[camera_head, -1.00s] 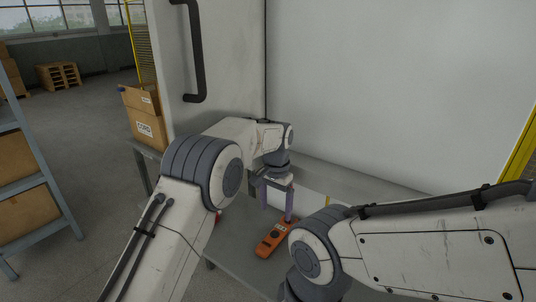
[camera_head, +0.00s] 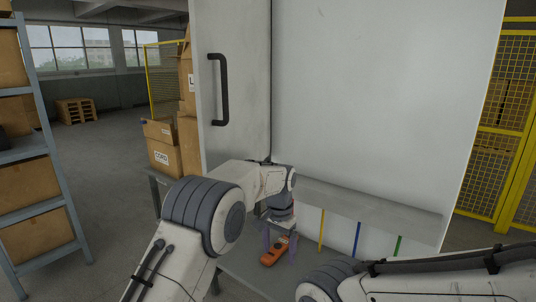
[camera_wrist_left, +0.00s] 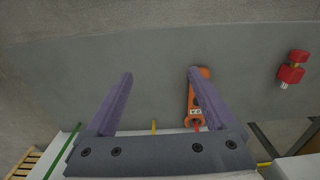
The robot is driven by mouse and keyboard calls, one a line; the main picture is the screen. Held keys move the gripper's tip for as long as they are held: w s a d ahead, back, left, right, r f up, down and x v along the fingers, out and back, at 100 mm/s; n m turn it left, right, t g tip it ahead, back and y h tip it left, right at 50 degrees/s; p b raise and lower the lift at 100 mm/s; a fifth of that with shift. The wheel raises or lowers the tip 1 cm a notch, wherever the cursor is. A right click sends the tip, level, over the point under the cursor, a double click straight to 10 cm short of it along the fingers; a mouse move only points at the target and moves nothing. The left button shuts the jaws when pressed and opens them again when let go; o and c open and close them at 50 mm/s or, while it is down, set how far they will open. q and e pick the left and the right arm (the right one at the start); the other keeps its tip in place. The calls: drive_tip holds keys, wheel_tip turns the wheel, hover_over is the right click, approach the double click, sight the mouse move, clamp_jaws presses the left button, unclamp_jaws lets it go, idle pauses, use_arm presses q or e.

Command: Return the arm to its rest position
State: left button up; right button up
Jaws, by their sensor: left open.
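My left arm reaches in from the left in the head view. Its gripper (camera_head: 279,244) points down over the grey table, with its two purple fingers apart. An orange handheld device (camera_head: 274,252) lies on the table close to the fingers. In the left wrist view the open gripper (camera_wrist_left: 160,76) has nothing between its fingers. The orange device (camera_wrist_left: 199,88) lies partly behind the right finger there, and I cannot tell whether they touch. My right arm crosses the lower right of the head view, and its gripper is out of sight.
A white cabinet with a black handle (camera_head: 222,90) stands behind the table. A red object (camera_wrist_left: 292,68) lies on the table in the wrist view. Cartons (camera_head: 163,147) are at left behind the table, a shelf (camera_head: 62,199) at far left, a yellow mesh fence (camera_head: 495,125) at right.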

use_arm(q)
drive_tip(key=s+a+r+n+t, duration=0.1)
drive_tip(key=s+a+n, duration=0.1)
drive_tip(key=s+a, duration=0.35)
drive_tip(key=s+a+n, duration=0.2)
drive_tip(key=a, duration=0.6)
drive_tip(key=s+a+f+n+t, duration=0.15)
drive_tip(key=s+a, duration=0.25)
drive_tip(key=s, duration=0.4)
drive_tip(key=s+a+f+n, duration=0.1)
drive_tip(key=s+a+n, duration=0.1)
drive_tip(key=s+a, duration=0.35)
drive_tip(key=s+d+r+m+g, duration=0.1)
drive_tip(key=s+d+r+m, duration=0.1)
drive_tip(key=s+d, duration=0.3)
drive_tip(key=s+d+r+m, duration=0.2)
drive_tip(key=s+d+m, duration=0.1)
drive_tip(key=s+d, duration=0.2)
drive_tip(key=s+d+r+m+g+h, duration=0.1)
drive_tip(key=s+d+r+m, duration=0.1)
drive_tip(key=s+d, duration=0.3)
drive_tip(key=shift+s+r+m+g, duration=0.15)
drive_tip(key=shift+s+m+g, duration=0.2)
drive_tip(key=shift+m, duration=0.1)
drive_tip(key=shift+d, duration=0.1)
